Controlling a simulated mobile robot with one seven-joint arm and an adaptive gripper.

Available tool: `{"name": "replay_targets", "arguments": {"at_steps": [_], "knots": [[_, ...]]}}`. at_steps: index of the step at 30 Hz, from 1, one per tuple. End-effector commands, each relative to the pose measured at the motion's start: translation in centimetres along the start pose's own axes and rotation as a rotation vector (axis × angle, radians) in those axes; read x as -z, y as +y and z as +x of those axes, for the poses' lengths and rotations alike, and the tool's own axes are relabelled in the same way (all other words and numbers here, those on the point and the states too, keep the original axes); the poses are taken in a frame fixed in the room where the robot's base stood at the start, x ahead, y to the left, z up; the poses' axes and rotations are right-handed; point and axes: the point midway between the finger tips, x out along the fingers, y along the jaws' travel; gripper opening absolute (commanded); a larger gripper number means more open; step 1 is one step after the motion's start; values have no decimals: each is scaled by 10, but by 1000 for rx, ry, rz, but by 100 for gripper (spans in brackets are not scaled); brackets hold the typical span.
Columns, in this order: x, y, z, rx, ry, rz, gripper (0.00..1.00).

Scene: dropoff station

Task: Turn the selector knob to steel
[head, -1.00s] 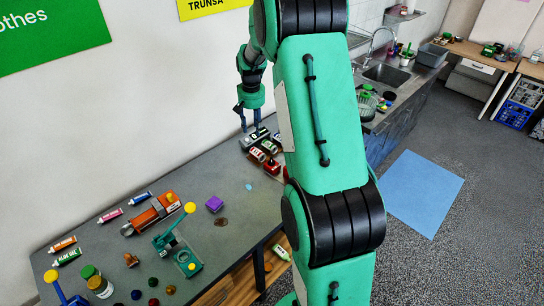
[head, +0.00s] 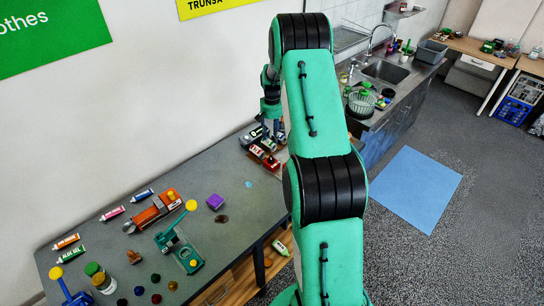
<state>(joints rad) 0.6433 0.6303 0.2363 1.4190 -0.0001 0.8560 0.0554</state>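My gripper (head: 271,126) points down over the far end of the grey workbench (head: 235,190), just above a cluster of small devices. My own arm partly covers it, and I cannot tell how far its fingers are apart. Below and beside it are a dark device with a pale face (head: 251,137) and a dark-red device with pale panels (head: 264,156). A selector knob cannot be made out at this size. Whether the fingers touch anything is also unclear.
The wall is close behind. A sink (head: 385,71) lies beyond my arm.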

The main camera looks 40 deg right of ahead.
Motion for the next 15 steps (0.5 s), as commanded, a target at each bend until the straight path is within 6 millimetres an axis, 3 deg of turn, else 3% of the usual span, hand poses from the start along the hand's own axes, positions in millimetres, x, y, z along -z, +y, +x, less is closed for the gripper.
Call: {"name": "replay_targets", "arguments": {"at_steps": [8,15], "knots": [[0,0,10,0,0,0,38],[-1,0,37,0,-2,0,38]]}}
